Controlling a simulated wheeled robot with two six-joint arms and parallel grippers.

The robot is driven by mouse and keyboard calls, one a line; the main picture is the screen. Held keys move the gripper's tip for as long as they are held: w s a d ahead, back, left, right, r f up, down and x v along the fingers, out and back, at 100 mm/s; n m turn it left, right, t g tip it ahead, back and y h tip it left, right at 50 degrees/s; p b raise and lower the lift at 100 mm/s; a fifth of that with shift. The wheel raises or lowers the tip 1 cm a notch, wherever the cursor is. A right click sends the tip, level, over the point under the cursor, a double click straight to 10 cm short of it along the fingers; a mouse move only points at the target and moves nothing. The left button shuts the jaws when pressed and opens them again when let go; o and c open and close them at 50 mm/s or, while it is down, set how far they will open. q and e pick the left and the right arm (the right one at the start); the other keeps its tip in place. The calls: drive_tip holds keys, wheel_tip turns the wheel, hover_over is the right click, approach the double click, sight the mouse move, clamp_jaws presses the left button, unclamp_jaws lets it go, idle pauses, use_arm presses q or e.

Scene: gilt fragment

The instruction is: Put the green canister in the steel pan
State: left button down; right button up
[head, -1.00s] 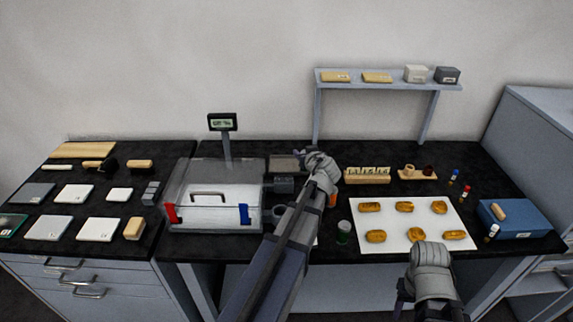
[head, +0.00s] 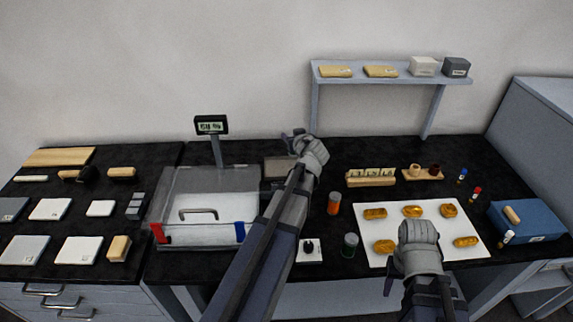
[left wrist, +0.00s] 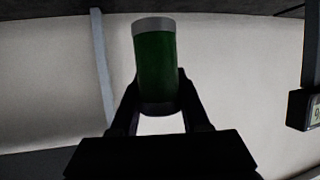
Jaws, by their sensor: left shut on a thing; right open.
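My left gripper (head: 297,140) is raised in front of the back wall, above the back of the black counter. In the left wrist view it is shut on a green canister (left wrist: 155,60) with a grey band at its end; the head view mostly hides this canister. A shallow grey rectangular pan (head: 279,166), likely the steel pan, lies on the counter below this gripper, partly covered by my arm. Another dark green jar (head: 349,246) stands at the counter's front. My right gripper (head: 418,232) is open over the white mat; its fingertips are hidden.
A clear box (head: 205,210) with a handle and red and blue corners stands left of my arm, a display (head: 211,125) behind it. An orange jar (head: 334,203) stands right of my arm. Golden pieces lie on the white mat (head: 450,230). A shelf (head: 390,80) stands at the back.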

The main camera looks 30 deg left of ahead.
use_arm(q)
wheel_tip(320, 180, down, 6)
drive_tip(key=b, duration=0.5)
drive_tip(key=shift+f+b, duration=0.15)
drive_tip(key=shift+b, duration=0.2)
wheel_tip(320, 180, down, 3)
drive_tip(key=b, duration=0.3)
drive_tip(key=shift+f, duration=0.2)
drive_tip(key=shift+f+b, duration=0.2)
drive_tip(key=shift+b, duration=0.25)
drive_tip(key=shift+c, duration=1.9)
unclamp_jaws()
drive_tip(key=shift+r, duration=0.1)
